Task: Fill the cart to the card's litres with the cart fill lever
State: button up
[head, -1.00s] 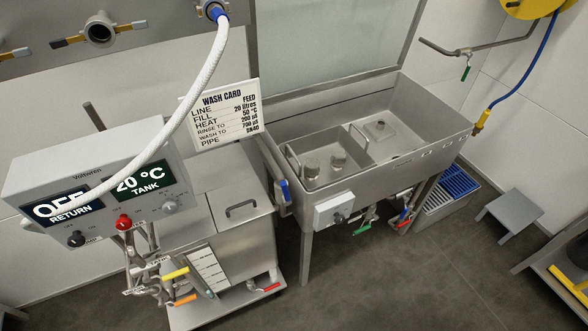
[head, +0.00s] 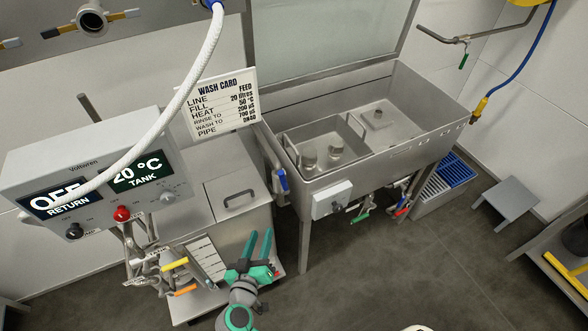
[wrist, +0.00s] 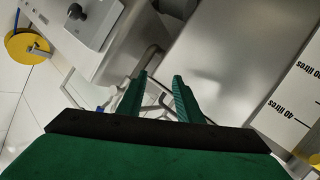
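The wash card (head: 218,104) stands behind the cart and reads FILL 20 litres. The cart's steel tank (head: 237,202) has a closed lid, and its control box (head: 95,172) shows OFF RETURN and 20 °C TANK. A litre scale (head: 205,259) is on the tank front; its marks also show upside down in the wrist view (wrist: 296,95). Yellow (head: 175,264) and orange (head: 185,290) levers sit beside it, and a blue-handled lever (head: 282,181) is at the tank's right. I cannot tell which lever is for fill. My gripper (head: 260,233) is open and empty in front of the tank.
A white hose (head: 190,75) crosses in front of the card. A grey step stool (head: 506,207) is at far right. The middle floor is clear.

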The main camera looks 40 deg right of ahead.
jog(key=w+d+r+m+g+h, duration=0.4)
jog(key=r+m+h, duration=0.15)
jog(key=r, duration=0.35)
jog(key=m+g+h, duration=0.1)
jog(key=m+g, duration=0.5)
jog(key=m, duration=0.2)
send_near(283, 183)
jog(key=d+r, duration=0.2)
jog(key=d, duration=1.2)
jog(key=shift+w+d+f, duration=0.2)
jog(key=shift+w, duration=0.05)
grip_shut()
